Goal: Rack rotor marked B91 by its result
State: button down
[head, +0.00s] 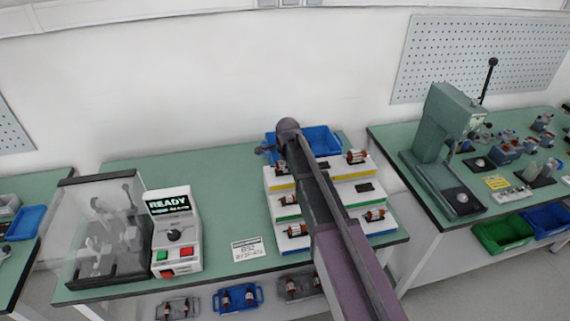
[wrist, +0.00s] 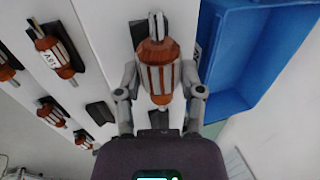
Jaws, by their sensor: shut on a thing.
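My gripper (wrist: 158,90) is shut on a copper-and-white rotor (wrist: 157,72) with a steel shaft, in the wrist view. Its marking is not visible, so I cannot tell whether it is B91. The rotor is over or close to the white stepped rack (wrist: 110,22), beside a blue bin; I cannot tell whether it touches the rack. In the head view the rack (head: 284,242) has yellow, green and blue edge stripes and several rotors on it. My arm hides its middle and the held rotor. One racked rotor (wrist: 55,55) bears a label like A61.
A blue bin (head: 320,138) stands behind the rack. Left are a tester (head: 175,250) reading READY, a clear guard box (head: 105,235) and a printed card (head: 248,248), too small to read surely. An empty black seat (head: 365,188) shows on the rack's right side. A green press (head: 440,140) stands right.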

jog(key=shift+s+f+b, duration=0.1)
jog(key=shift+f+b, duration=0.5)
dwell(1.1)
jog(key=shift+c, duration=0.7)
grip_release()
jog(key=shift+f, duration=0.1)
jog(key=shift+r, duration=0.2)
